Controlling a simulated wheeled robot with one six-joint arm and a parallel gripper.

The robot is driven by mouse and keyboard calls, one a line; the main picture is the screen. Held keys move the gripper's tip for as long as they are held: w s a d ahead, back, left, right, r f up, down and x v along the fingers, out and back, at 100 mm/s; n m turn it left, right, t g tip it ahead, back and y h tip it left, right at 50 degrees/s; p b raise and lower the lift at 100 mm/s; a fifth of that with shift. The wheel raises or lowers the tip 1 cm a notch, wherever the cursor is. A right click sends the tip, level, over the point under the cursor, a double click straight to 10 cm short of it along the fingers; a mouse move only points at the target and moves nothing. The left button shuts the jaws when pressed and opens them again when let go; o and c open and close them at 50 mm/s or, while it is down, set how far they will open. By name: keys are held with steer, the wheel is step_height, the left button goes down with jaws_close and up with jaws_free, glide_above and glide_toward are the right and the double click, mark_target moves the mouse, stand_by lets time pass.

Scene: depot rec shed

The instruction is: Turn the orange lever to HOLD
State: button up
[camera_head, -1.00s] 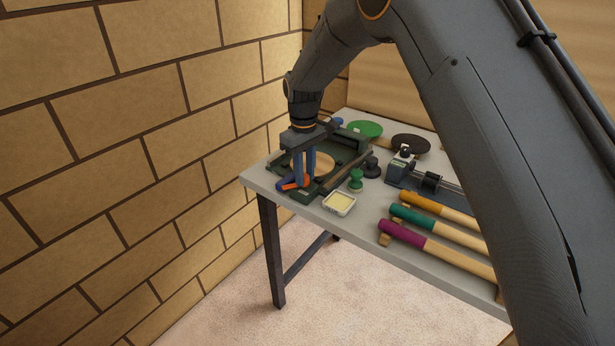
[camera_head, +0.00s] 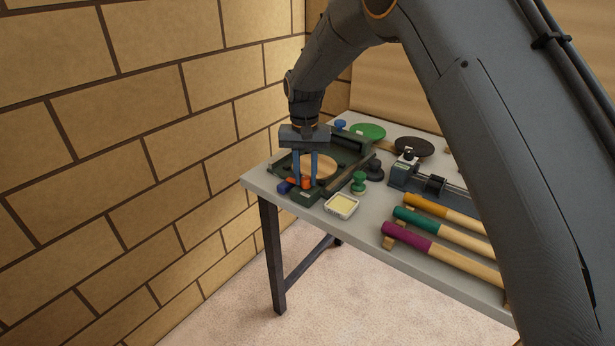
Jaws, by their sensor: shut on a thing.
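The orange lever (camera_head: 306,183) is at the near edge of a dark green device (camera_head: 308,196) with a round tan disc (camera_head: 322,168), on the table's left end. My gripper (camera_head: 305,180) points straight down over it. Its two blue fingers stand side by side and are shut on the lever, which they partly hide. A second bit of orange shows just left of the fingers, beside a dark blue piece (camera_head: 285,187). The HOLD mark cannot be read at this size.
A green knob piece (camera_head: 359,182) and a small pale yellow tray (camera_head: 341,206) stand close to the right. Green and black paddles lie behind. A brick wall rises at left.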

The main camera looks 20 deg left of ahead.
mark_target(305, 178)
steer(key=shift+a+m, duration=0.15)
steer(key=shift+m, duration=0.45)
steer(key=o, duration=1)
steer(key=shift+o, duration=0.2)
steer(key=shift+r+b, duration=1.25)
steer(key=shift+r, duration=2.65)
